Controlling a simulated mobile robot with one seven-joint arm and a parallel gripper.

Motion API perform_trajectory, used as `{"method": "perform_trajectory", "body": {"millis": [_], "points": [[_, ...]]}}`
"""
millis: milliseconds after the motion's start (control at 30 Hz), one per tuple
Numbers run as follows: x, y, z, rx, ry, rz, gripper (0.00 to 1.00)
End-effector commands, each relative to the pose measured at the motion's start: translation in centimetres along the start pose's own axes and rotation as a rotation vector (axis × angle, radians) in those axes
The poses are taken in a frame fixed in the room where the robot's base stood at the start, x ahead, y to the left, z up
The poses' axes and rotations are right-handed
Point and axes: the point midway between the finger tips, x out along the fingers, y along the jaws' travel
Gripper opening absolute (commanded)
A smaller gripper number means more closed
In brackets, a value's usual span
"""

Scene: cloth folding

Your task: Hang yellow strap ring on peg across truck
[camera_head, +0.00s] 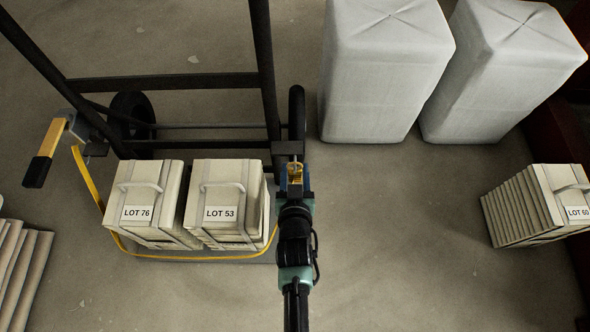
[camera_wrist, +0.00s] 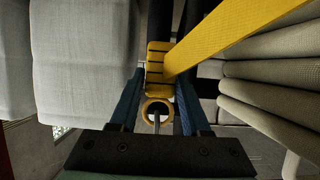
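The yellow strap (camera_head: 135,250) runs from the left side of the truck, low around the front of the two crates, to the right side. In the wrist view the strap (camera_wrist: 225,38) comes down from the upper right to a yellow ribbed end piece. The yellow ring (camera_wrist: 146,112) hangs below that piece; a thin grey rod shows inside its opening, but I cannot tell if it passes through. My gripper (camera_head: 295,180) is at the truck's right upright. Its blue fingers (camera_wrist: 160,92) stand apart on both sides of the ring, with slim gaps visible.
The black hand truck (camera_head: 165,83) holds crates LOT 76 (camera_head: 140,190) and LOT 53 (camera_head: 222,190). A yellow-handled ratchet (camera_head: 52,137) sits at its left. Two wrapped grey bales (camera_head: 380,70) stand behind right; crate LOT 60 (camera_head: 530,200) is far right. Floor between is clear.

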Motion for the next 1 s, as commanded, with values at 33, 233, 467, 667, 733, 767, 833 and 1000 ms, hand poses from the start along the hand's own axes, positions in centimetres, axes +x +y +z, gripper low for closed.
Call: {"method": "perform_trajectory", "body": {"millis": [33,233,467,667,733,767,833,1000], "points": [[0.0,0.0,0.0,0.0,0.001,0.0,0.58],[0.0,0.0,0.0,0.0,0.0,0.0,0.77],[-0.2,0.0,0.0,0.0,-0.002,0.001,0.77],[-2.9,0.1,-0.3,0.002,-0.003,0.002,0.77],[-4.5,0.1,-0.4,0.001,-0.005,0.003,0.77],[-5.2,0.1,-0.5,0.001,-0.004,0.002,0.77],[-6.8,0.1,-0.4,0.001,-0.006,0.002,0.77],[-10.2,0.1,-0.4,0.001,-0.003,0.001,0.77]]}}
